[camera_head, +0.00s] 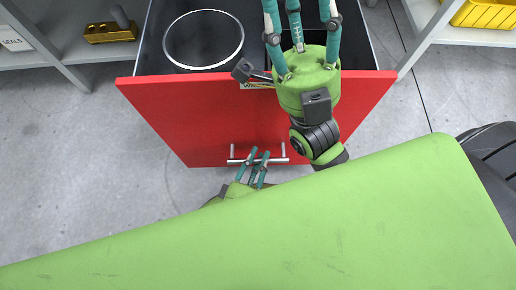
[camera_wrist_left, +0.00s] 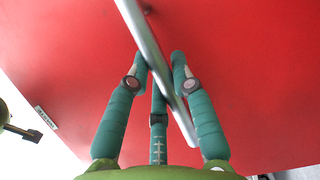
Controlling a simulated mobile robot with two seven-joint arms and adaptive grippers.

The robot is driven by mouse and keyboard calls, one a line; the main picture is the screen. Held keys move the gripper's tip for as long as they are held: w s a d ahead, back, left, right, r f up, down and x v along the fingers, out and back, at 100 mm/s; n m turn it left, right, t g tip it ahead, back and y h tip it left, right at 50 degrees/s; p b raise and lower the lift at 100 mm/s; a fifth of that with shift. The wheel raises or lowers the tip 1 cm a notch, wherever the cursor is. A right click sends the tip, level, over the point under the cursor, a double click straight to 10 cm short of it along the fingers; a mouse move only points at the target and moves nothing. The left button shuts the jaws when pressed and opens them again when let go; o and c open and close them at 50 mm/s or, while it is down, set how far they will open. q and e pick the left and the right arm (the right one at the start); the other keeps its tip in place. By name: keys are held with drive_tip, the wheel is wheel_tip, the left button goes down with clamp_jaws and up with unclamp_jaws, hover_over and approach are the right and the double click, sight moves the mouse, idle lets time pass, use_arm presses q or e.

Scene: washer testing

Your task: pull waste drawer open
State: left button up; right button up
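The red drawer (camera_head: 210,117) stands pulled out from the cabinet, its front panel toward me and its inside showing from above. A metal bar handle (camera_head: 258,160) runs along the front's lower edge. My left gripper (camera_head: 258,153) is at this handle; in the left wrist view the bar (camera_wrist_left: 150,50) runs between its teal fingers (camera_wrist_left: 160,60). The side fingers lean inward, but firm contact is unclear. My right gripper (camera_head: 301,20) is over the drawer's right part, its fingers spread and empty, hiding some of the panel's top edge and label.
A round white-rimmed bin (camera_head: 242,40) sits in the drawer's left part. Grey shelves (camera_head: 55,45) with a yellow block (camera_head: 112,32) stand at left. A yellow tray (camera_head: 486,14) is at upper right. Grey floor (camera_head: 75,170) is clear at left.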

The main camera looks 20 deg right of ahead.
use_arm(q)
drive_tip(key=o, duration=0.3)
drive_tip(key=shift+o, duration=0.2)
drive_tip(key=shift+s, duration=0.1)
drive_tip(key=v, duration=1.2)
drive_tip(key=shift+d, duration=0.1)
